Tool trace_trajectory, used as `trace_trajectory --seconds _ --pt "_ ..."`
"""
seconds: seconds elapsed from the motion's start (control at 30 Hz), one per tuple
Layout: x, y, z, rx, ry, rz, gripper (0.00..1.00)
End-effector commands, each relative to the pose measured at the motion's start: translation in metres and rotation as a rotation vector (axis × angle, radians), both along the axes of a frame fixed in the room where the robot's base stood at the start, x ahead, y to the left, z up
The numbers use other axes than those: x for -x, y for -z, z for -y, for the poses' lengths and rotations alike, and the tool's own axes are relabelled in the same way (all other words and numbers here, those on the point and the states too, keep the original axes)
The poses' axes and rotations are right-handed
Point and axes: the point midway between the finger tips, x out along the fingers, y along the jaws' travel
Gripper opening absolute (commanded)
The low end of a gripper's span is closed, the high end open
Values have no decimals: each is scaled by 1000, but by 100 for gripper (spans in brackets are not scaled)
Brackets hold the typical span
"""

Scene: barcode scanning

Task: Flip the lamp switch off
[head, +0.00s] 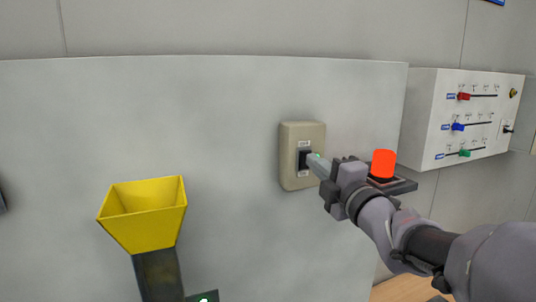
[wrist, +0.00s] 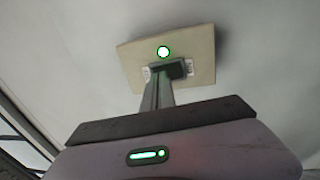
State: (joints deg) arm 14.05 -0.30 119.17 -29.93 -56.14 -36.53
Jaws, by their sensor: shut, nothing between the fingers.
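The lamp switch is a beige plate (head: 301,134) with a dark rocker (head: 304,158) in its middle, mounted on the grey panel. It also shows in the wrist view as a beige plate (wrist: 197,52) with a dark rocker (wrist: 181,68) and a bright green-white spot near it. My gripper (head: 315,160) is shut and empty, its fingertips right at the rocker from the right side. In the wrist view my gripper (wrist: 160,78) points at the rocker; the fingertips overlap its edge. I cannot tell if they touch it. A glowing red-orange lamp (head: 383,163) stands behind my gripper on a dark base.
A yellow open hopper (head: 145,225) on a dark post stands at the left. A white box (head: 425,115) with red, blue and green sliders is on the wall at the right. The panel between hopper and switch is clear.

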Motion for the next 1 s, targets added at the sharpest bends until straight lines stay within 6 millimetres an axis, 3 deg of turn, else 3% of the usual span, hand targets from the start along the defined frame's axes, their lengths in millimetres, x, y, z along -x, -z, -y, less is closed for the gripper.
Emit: trace_trajectory --seconds 0.17,0.47,0.67,0.77,1.0 --pt "-11 -2 -3 -1 1 -1 0" --pt "-11 -1 -3 0 1 -2 0" --pt "-20 -17 -7 33 -2 -106 0" --pt "-20 -7 -7 38 -2 -121 0" --pt "-20 -5 -9 38 -2 -121 0"
